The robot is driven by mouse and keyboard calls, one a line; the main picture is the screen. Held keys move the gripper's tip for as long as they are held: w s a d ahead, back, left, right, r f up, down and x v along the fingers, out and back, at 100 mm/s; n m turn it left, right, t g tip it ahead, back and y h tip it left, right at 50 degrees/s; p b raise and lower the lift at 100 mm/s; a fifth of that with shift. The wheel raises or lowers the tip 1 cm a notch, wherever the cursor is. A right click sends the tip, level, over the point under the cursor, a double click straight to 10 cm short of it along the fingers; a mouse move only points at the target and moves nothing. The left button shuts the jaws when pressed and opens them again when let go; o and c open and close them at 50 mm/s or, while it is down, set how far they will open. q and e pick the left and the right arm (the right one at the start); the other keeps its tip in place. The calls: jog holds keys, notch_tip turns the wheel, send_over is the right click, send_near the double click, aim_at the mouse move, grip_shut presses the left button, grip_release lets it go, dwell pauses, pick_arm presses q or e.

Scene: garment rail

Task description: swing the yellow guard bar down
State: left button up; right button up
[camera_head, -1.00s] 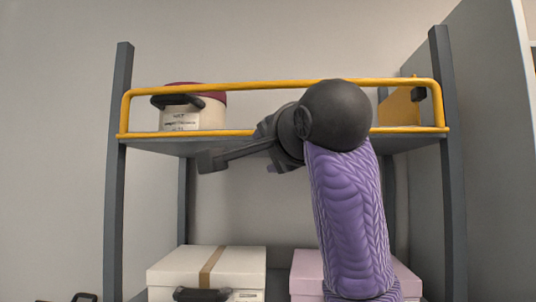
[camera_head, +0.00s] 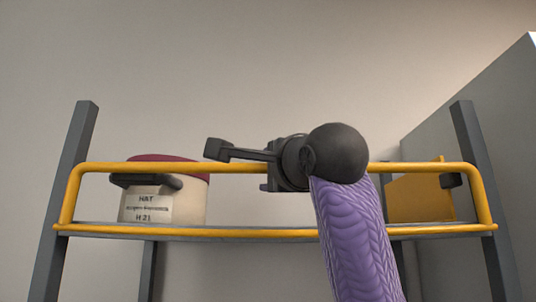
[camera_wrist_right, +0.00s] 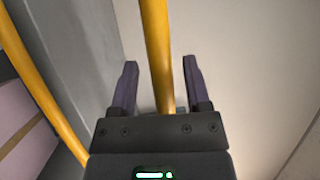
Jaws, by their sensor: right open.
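The yellow guard bar (camera_head: 240,168) stands upright along the front of the shelf, its top rail above the lower yellow rail (camera_head: 200,234). My right gripper (camera_wrist_right: 160,75) is open and empty. In the head view its dark body is at the height of the top rail, and its fingers are mostly hidden by my wrist. In the right wrist view a yellow rail (camera_wrist_right: 157,45) runs between the two fingers in the picture; I cannot tell whether it touches them. My left gripper is not in view.
A round cream hat box (camera_head: 190,200) with a maroon lid and a yellow box (camera_head: 415,200) stand on the shelf behind the bar. Grey posts (camera_head: 68,190) flank it. A grey panel (camera_head: 450,120) rises at the right.

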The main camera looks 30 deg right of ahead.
jog(key=shift+s+d+r, duration=0.1)
jog(key=shift+s+d, duration=0.05)
jog(key=shift+s, duration=0.35)
jog(key=shift+c, duration=0.4)
jog(key=shift+w, duration=0.3)
jog(key=c, duration=0.5)
grip_shut()
